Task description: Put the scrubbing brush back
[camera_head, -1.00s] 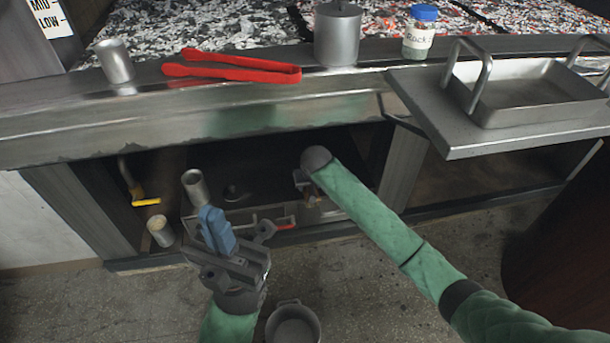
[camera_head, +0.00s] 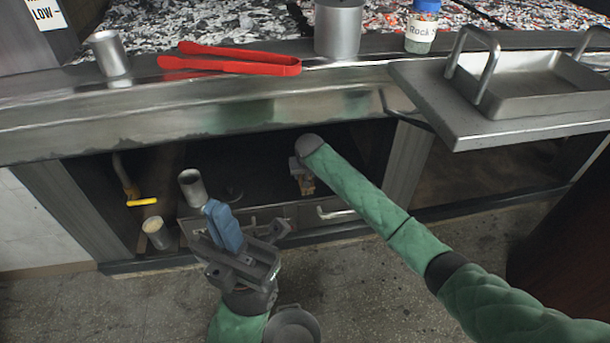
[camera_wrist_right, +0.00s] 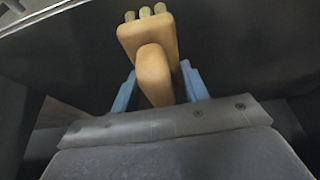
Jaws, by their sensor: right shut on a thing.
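The scrubbing brush (camera_wrist_right: 147,36) is a tan block with a rounded handle and stubby bristle tufts. In the right wrist view the blue fingers of my right gripper (camera_wrist_right: 158,88) are shut on its handle. In the head view my right arm reaches into the dark open bay under the grill counter, where a small tan part of the brush (camera_head: 307,187) shows below the wrist. My left gripper (camera_head: 222,227) is in front of the bay, its blue fingers together with nothing seen between them.
Two metal cups (camera_head: 192,187) (camera_head: 157,233) are at the bay's left, near a yellow-handled valve (camera_head: 141,202). A silver handle (camera_head: 336,213) shows low in the bay. Red tongs (camera_head: 230,62) lie on the counter (camera_head: 230,110). A pot (camera_head: 290,328) is on the floor.

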